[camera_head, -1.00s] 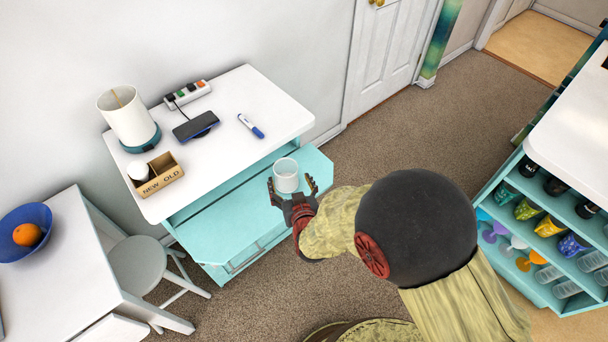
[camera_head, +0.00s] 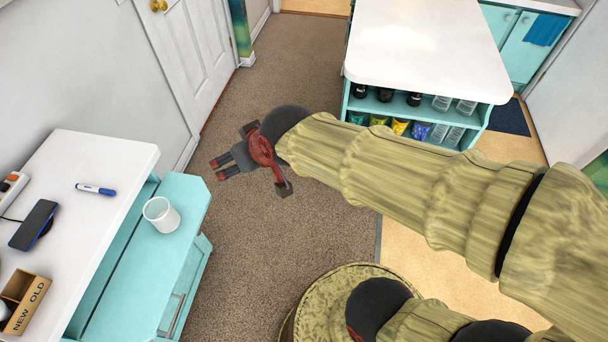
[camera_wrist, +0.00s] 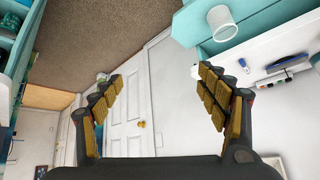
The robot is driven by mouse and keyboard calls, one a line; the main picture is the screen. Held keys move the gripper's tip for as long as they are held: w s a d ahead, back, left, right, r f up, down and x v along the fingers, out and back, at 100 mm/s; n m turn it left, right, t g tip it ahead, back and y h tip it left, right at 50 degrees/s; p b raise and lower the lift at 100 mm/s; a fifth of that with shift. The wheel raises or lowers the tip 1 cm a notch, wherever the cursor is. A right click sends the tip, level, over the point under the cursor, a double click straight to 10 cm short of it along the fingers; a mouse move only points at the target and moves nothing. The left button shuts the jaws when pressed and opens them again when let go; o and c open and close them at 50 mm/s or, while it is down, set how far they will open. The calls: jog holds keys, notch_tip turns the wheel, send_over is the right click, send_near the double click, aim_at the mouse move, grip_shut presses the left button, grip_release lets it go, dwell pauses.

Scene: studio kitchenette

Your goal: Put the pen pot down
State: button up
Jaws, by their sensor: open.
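The pen pot (camera_head: 161,215), a whitish, see-through cup, stands upright on the teal ledge (camera_head: 150,262) that juts out below the white top. It looks empty. It also shows at the top of the wrist view (camera_wrist: 221,24). My gripper (camera_head: 217,169) is above the carpet, to the right of the pot and apart from it. In the wrist view my gripper (camera_wrist: 160,82) has its fingers spread wide with nothing between them.
The white top (camera_head: 85,225) holds a blue-and-white marker (camera_head: 95,189), a phone (camera_head: 35,225), a power strip (camera_head: 12,187) and a wooden NEW/OLD box (camera_head: 25,303). A white-topped island (camera_head: 425,45) with shelved cups stands at upper right. Open carpet (camera_head: 240,235) lies between.

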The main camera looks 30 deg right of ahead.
jog(key=s+d+r+m+g+h, duration=0.1)
jog(key=s+d+r+g, duration=0.1)
jog(key=s+d, duration=0.6)
jog(key=s+r, duration=0.1)
jog(key=s, duration=0.4)
jog(key=shift+s+d+m+h, duration=0.25)
jog(key=shift+s+m+h, duration=0.05)
jog(key=shift+h, duration=0.1)
